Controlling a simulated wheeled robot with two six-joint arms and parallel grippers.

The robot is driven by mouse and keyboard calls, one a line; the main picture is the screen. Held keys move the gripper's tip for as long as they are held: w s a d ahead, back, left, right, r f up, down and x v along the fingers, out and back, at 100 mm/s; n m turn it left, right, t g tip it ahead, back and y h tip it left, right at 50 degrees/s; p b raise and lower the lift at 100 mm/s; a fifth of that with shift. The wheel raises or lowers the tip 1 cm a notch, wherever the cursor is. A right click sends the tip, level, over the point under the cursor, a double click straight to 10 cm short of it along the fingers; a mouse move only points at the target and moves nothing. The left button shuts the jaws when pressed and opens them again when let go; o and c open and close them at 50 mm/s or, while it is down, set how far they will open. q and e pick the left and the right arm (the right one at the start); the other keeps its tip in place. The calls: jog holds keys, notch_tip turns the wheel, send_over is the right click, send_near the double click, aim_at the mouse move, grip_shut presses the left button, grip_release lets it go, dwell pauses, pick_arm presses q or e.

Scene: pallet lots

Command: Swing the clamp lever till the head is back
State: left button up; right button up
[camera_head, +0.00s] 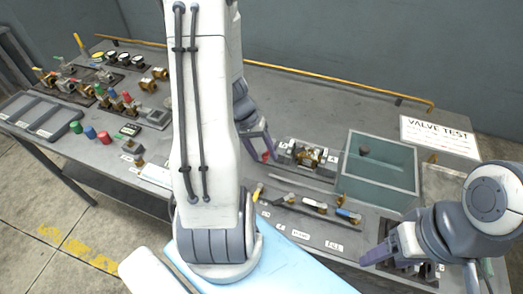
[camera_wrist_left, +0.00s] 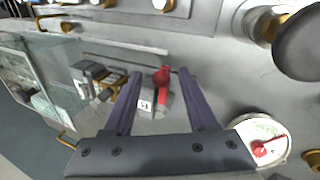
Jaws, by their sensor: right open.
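The red clamp lever (camera_wrist_left: 163,94), with a rounded red end, shows between the fingers of my left gripper (camera_wrist_left: 159,74) in the left wrist view. The fingers are open, with a gap visible on both sides of the lever. In the head view, my left gripper (camera_head: 259,148) is beside a bit of red lever (camera_head: 265,157), left of the clamp fixture (camera_head: 307,155) with brass parts. The fixture also shows in the left wrist view (camera_wrist_left: 98,80). The clamp head's position is unclear. My right gripper (camera_head: 378,256) is open and apart from the lever, at lower right.
A glass-sided tank (camera_head: 381,168) stands right of the fixture, near a "VALVE TEST" sign (camera_head: 439,136). A round dial with a red pointer (camera_wrist_left: 262,139) is right of my left fingers. Valves and colored knobs (camera_head: 90,132) crowd the bench's left side. My left arm hides the middle.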

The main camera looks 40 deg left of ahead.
pick_arm(q)
jog(key=shift+a+r, duration=0.1)
jog(key=shift+a+r, duration=0.1)
jog(key=shift+r, duration=0.25)
jog(key=v, duration=0.9)
jog(key=shift+s+r+p, duration=0.15)
jog(key=shift+r+p, duration=0.1)
jog(key=shift+p, duration=0.1)
jog(key=w+d+r+m+g, duration=0.15)
jog(key=d+m, duration=0.25)
jog(key=d, duration=0.7)
jog(key=s+d+r+m+y, duration=0.1)
jog(key=s+d+m, duration=0.3)
jog(key=d, duration=0.5)
jog(key=s+d+r+m+y, duration=0.1)
jog(key=s+d+r+m, duration=0.1)
jog(key=s+d+m, duration=0.3)
jog(key=s+d, duration=0.3)
jog(key=d, duration=0.2)
jog(key=shift+r+y, duration=0.25)
jog(key=shift+y, duration=0.05)
